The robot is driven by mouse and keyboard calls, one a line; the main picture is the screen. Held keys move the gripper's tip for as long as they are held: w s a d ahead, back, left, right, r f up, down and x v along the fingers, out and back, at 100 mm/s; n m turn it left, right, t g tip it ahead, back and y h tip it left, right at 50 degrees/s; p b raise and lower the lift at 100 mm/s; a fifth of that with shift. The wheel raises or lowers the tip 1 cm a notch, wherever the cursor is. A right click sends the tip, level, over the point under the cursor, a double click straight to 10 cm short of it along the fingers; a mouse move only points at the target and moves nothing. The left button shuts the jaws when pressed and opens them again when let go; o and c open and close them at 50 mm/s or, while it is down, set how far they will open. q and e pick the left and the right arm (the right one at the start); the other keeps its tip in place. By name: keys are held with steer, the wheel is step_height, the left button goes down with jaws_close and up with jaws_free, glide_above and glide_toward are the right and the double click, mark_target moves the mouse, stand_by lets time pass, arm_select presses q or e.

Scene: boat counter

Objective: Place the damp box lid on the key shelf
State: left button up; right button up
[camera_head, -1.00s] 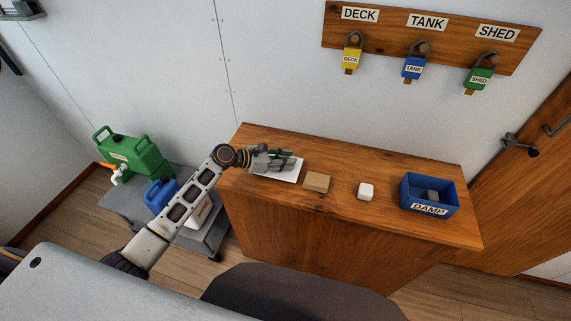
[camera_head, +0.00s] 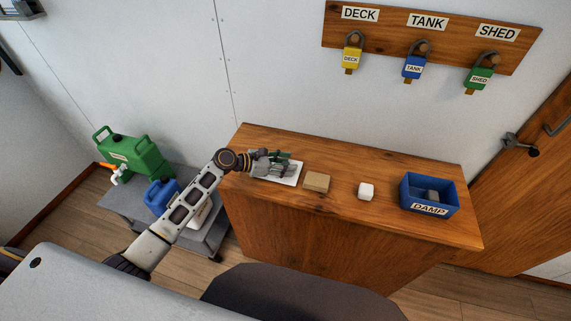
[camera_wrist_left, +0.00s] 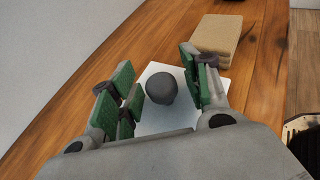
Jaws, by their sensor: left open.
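The lid (camera_wrist_left: 150,121) is a white square plate with a dark grey round knob (camera_wrist_left: 161,88). It lies flat on the left part of the wooden counter; in the head view its white edge (camera_head: 291,181) shows under my gripper. My left gripper (camera_head: 280,162) is open above the lid. In the left wrist view its green-padded fingers (camera_wrist_left: 161,92) stand on either side of the knob, with gaps visible. The blue box (camera_head: 429,195) labelled DAMP stands open at the counter's right, with a grey block inside. My right gripper is not in view.
A green can (camera_head: 133,155) and a blue can (camera_head: 160,192) stand left of the counter.

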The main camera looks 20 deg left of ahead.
arm_select(q)
steer(key=shift+r, duration=0.15)
steer(key=v, duration=1.2)
steer(key=shift+s, duration=0.1)
